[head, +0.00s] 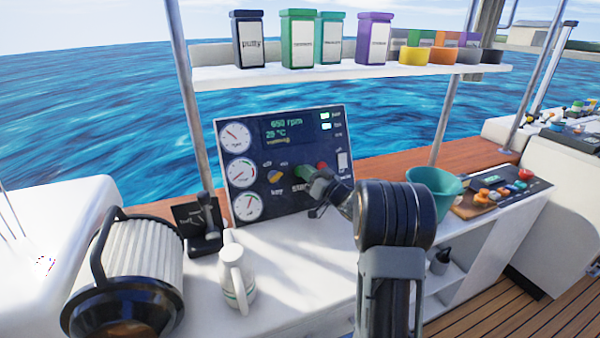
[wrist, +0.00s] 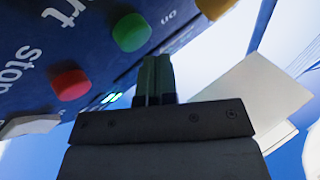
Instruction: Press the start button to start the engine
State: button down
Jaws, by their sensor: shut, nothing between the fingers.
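The dark blue engine panel (head: 330,140) stands upright on the white counter. Its display (head: 285,128) reads about 650 rpm and 25 °C, above a small yellow line I cannot read surely. The green start button (wrist: 131,32) is round and raised in the wrist view. In the head view it shows partly (head: 308,171) behind my gripper (head: 316,188). The red stop button (wrist: 70,84) sits beside it. My gripper's fingers (wrist: 158,68) are shut and empty, close to the green button; I cannot tell whether they touch it.
A yellow key knob (head: 274,176) is left of the start button. A teal bucket (head: 436,190) is to the right. A shelf (head: 350,74) with tins hangs above.

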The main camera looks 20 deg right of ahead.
jog(key=shift+s, duration=0.1)
jog(key=shift+s+r+p, duration=0.15)
jog(key=shift+s+r, duration=0.2)
jog(key=shift+s, duration=0.4)
jog(key=shift+s+r+p, duration=0.2)
jog(key=shift+s+r, duration=0.15)
jog(key=shift+s, duration=0.35)
jog(key=shift+s+r+p, duration=0.15)
jog(key=shift+s+r, duration=0.2)
jog(key=shift+s, duration=0.4)
jog(key=s+a+r+m+g+h+p, duration=0.3)
jog(key=s+r+m+g+h+p, duration=0.15)
jog(key=r+h+p, duration=0.5)
jog(key=s+a+f+n+g+p, duration=0.1)
jog(key=s+a+g, duration=0.4)
jog(key=s, duration=0.6)
jog(key=s+a+f+n+g+p, duration=0.1)
jog(key=s+a+f+g+p, duration=0.2)
jog(key=s, duration=0.8)
jog(key=shift+a+f+g+y, duration=0.15)
jog(key=shift+a+g+y, duration=0.2)
jog(key=shift+a+g, duration=0.8)
